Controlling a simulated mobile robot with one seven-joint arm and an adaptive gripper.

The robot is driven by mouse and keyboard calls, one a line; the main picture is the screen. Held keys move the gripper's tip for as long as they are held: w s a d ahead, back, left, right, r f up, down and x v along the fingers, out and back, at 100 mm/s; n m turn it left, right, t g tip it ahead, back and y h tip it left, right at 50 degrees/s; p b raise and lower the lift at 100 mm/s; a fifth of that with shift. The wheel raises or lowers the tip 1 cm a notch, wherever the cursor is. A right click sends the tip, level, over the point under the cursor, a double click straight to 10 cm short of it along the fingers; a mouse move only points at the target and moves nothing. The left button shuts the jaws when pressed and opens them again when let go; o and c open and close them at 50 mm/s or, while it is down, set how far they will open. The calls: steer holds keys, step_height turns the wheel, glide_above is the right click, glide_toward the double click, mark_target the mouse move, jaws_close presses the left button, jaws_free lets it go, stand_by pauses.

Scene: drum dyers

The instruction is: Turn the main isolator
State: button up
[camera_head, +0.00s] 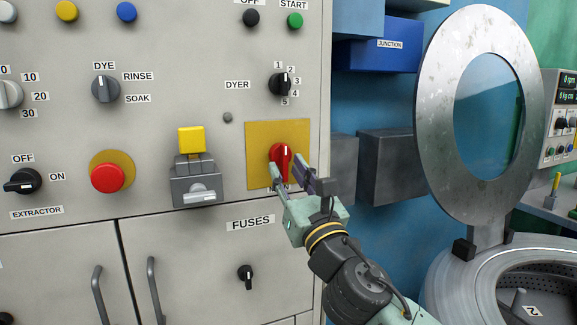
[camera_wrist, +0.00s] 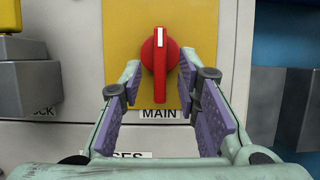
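The main isolator is a red rotary knob (camera_head: 283,156) on a yellow plate (camera_head: 258,140) at the right of the grey panel. In the wrist view the red knob (camera_wrist: 160,62) stands with its handle vertical and its white mark at the top. A MAIN label (camera_wrist: 160,114) sits below it, partly covered in the head view. My gripper (camera_head: 291,174) is at the knob's lower part. In the wrist view my gripper (camera_wrist: 158,78) is open, with one finger on each side of the knob's handle. I cannot tell whether the fingers touch it.
Left of the plate is a yellow-topped interlock block (camera_head: 192,165), with a red push button (camera_head: 107,177) further left. The DYER selector (camera_head: 281,84) is above. A dark grey box (camera_head: 386,166) and an open round drum door (camera_head: 477,115) stand to the right.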

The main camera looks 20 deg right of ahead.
steer(key=shift+w, duration=0.1)
steer(key=shift+c, duration=0.4)
jaws_close()
